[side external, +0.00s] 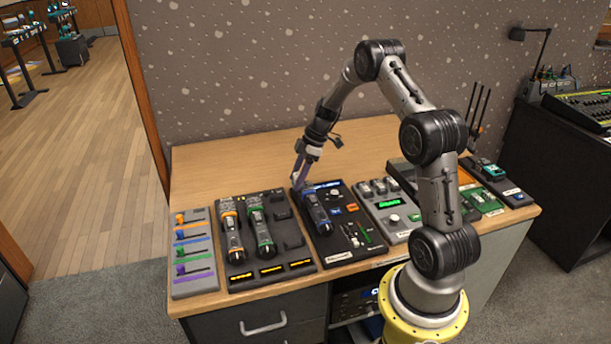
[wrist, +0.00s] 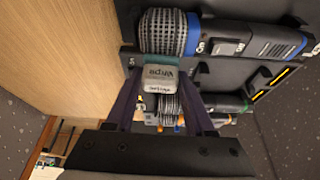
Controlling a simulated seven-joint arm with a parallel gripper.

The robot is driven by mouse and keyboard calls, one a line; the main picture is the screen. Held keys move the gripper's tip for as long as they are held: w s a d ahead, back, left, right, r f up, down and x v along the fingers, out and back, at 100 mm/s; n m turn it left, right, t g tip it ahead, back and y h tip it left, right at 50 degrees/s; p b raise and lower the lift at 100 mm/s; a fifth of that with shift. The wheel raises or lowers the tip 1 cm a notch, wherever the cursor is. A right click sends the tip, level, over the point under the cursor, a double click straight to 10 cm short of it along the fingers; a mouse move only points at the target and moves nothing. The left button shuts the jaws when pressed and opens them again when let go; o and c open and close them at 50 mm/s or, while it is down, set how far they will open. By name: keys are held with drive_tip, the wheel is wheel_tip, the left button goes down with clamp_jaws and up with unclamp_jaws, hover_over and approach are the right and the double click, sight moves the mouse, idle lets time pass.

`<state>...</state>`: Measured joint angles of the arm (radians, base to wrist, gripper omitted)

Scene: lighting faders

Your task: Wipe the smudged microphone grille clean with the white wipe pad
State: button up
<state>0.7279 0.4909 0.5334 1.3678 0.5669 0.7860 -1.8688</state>
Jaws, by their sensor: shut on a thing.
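My gripper (side external: 299,180) is at the far end of the panel that holds a blue-ringed microphone (side external: 318,212). In the wrist view my gripper (wrist: 161,75) is shut on the wipe pad (wrist: 159,79), a pale block lettered "Wipe" with a teal edge. The pad's teal edge is right at the microphone's grey mesh grille (wrist: 163,30); I cannot tell whether they touch. The grille looks grey with a darker band; smudges cannot be made out clearly. In the side view, the pad is too small to tell apart from the fingers.
An orange-ringed microphone (side external: 231,235) and a green-ringed microphone (side external: 261,230) lie in a panel to the left. A fader panel (side external: 194,251) is at the far left. A button panel (side external: 387,207) stands to the right. The bare wooden tabletop (side external: 225,165) behind is clear.

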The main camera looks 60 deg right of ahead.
drive_tip(key=shift+w+a+r, duration=0.1)
drive_tip(key=shift+r, duration=4)
